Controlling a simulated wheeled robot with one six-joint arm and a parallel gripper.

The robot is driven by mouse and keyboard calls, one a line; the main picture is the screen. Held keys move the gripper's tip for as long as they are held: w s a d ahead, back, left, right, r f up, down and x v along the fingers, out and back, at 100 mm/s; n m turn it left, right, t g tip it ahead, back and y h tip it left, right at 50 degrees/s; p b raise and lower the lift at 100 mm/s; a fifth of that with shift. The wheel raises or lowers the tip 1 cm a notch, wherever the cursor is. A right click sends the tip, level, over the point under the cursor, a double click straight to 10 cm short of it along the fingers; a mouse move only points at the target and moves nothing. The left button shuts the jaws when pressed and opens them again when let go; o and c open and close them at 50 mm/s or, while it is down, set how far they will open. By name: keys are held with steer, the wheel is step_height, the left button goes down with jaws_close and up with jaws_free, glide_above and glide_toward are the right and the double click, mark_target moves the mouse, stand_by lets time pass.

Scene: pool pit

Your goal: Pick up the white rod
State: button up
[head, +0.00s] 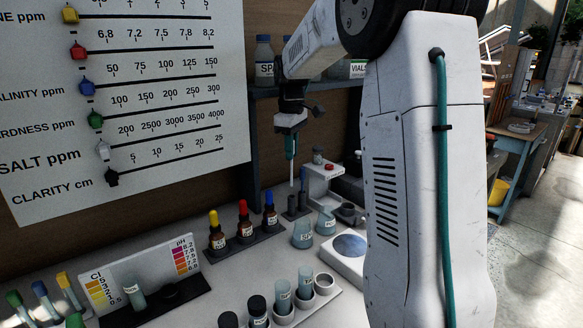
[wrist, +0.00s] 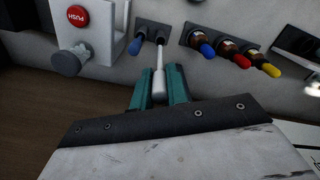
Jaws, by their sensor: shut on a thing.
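The white rod (wrist: 159,82) stands between the two teal fingers of my gripper (wrist: 158,72) in the wrist view. In the head view the rod (head: 291,174) hangs upright below my gripper (head: 290,148), which is shut on it. The rod's lower end is just above or at the dark two-hole holder (head: 297,206); I cannot tell whether it is still inside a hole. The holder (wrist: 153,30) also shows in the wrist view, with a blue-grey thing (wrist: 135,46) in its other hole.
A rack with blue, red and yellow dropper bottles (head: 244,230) is left of the holder. A white device with a red button (head: 327,180) stands to the right. Glass beakers (head: 303,235) are in front. A shelf with labelled bottles (head: 265,60) is behind.

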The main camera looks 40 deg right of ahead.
step_height(320, 180, up, 19)
steer(key=shift+f, duration=0.2)
jaws_close()
